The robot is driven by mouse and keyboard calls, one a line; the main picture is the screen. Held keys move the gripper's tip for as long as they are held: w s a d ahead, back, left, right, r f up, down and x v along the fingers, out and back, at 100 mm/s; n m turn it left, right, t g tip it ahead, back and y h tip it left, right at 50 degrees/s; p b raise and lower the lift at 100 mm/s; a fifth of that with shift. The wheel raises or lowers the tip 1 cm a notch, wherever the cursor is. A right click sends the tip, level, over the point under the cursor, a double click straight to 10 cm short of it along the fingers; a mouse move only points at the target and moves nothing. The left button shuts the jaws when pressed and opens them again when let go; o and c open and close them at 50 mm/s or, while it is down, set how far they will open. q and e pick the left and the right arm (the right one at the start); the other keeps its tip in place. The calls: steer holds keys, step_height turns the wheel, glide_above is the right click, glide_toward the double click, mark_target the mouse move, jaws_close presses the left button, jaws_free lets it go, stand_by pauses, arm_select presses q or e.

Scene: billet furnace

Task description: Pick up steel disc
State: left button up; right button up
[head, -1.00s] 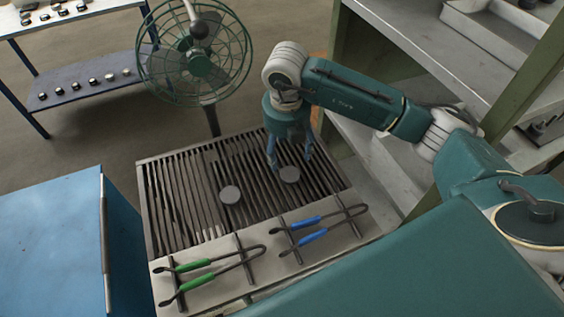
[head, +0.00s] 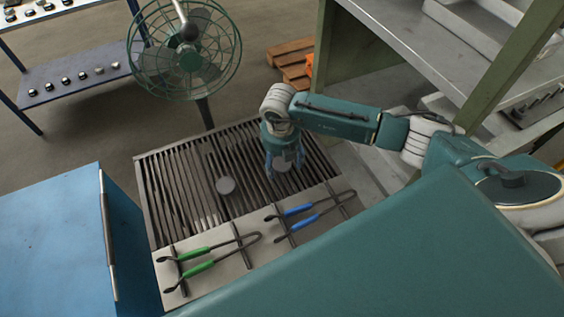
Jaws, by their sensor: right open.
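The right disc (head: 282,165) is partly hidden behind my right gripper (head: 285,172). My right gripper points down over that disc, its fingers open on either side of it. I cannot tell whether the fingers touch the disc. My left gripper is not in view.
Green-handled tongs (head: 200,260) and blue-handled tongs (head: 305,215) lie on racks along the grate's front ledge. A green fan (head: 185,50) stands behind. A blue cabinet (head: 50,240) is at left, a metal shelf unit (head: 420,50) at right.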

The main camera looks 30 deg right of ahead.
steer(key=c, duration=1.5)
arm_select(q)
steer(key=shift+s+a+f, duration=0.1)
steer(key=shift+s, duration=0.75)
arm_select(e)
steer(key=shift+c, duration=0.6)
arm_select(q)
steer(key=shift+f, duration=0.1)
arm_select(e)
steer(key=shift+w+r, duration=0.1)
steer(key=shift+r, duration=0.05)
